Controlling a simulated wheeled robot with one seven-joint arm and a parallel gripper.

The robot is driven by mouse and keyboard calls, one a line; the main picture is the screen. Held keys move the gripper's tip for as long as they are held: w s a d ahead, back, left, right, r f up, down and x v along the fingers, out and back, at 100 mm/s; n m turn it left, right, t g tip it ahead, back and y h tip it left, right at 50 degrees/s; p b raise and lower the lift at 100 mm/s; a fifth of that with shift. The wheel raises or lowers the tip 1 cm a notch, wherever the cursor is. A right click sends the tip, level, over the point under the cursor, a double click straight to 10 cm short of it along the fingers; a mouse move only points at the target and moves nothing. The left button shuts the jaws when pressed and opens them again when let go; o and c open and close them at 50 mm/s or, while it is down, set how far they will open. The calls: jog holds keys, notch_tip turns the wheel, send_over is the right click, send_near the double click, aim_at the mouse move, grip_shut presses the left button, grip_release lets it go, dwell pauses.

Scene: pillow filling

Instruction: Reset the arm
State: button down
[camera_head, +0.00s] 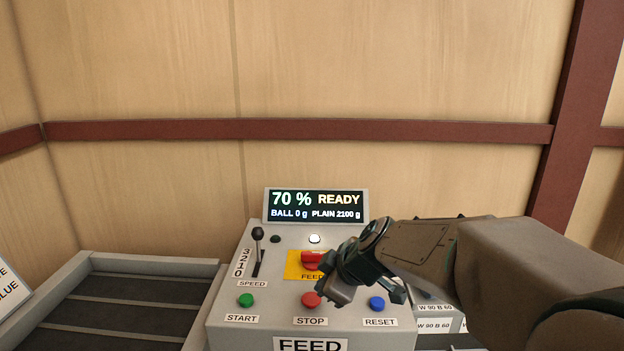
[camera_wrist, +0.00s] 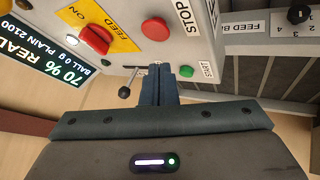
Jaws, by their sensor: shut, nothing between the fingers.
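My gripper (camera_head: 338,293) reaches in from the right over the grey feed panel (camera_head: 225,326) in the head view. Its fingers are shut together and empty, and they also show in the wrist view (camera_wrist: 158,75). My gripper partly hides the red feed knob (camera_head: 312,262) on its yellow plate. In the wrist view the shut fingers appear beside the speed lever (camera_wrist: 126,92), between it and the green start button (camera_wrist: 185,71). I cannot tell whether they touch the panel.
The red stop button (camera_head: 311,300) and blue reset button (camera_head: 376,303) line the panel's front. The display (camera_head: 316,206) reads 70 %, READY, BALL 0 g, PLAIN 2100 g. A dark slatted conveyor-like bed (camera_head: 110,310) lies left. A wooden wall (camera_head: 330,60) stands behind.

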jog(key=s+d+f+m+g+h, duration=0.1)
jog(key=s+d+f+m+h, duration=0.1)
jog(key=s+d+m, duration=0.4)
jog(key=s+d+f+m+g+h, duration=0.1)
jog(key=s+d+m, duration=0.5)
jog(key=s, duration=0.8)
jog(key=shift+d+f+m+g+h, duration=0.25)
jog(key=shift+f+m+g+h, duration=0.25)
jog(key=shift+m+h, duration=0.6)
jog(key=shift+s+r, duration=0.1)
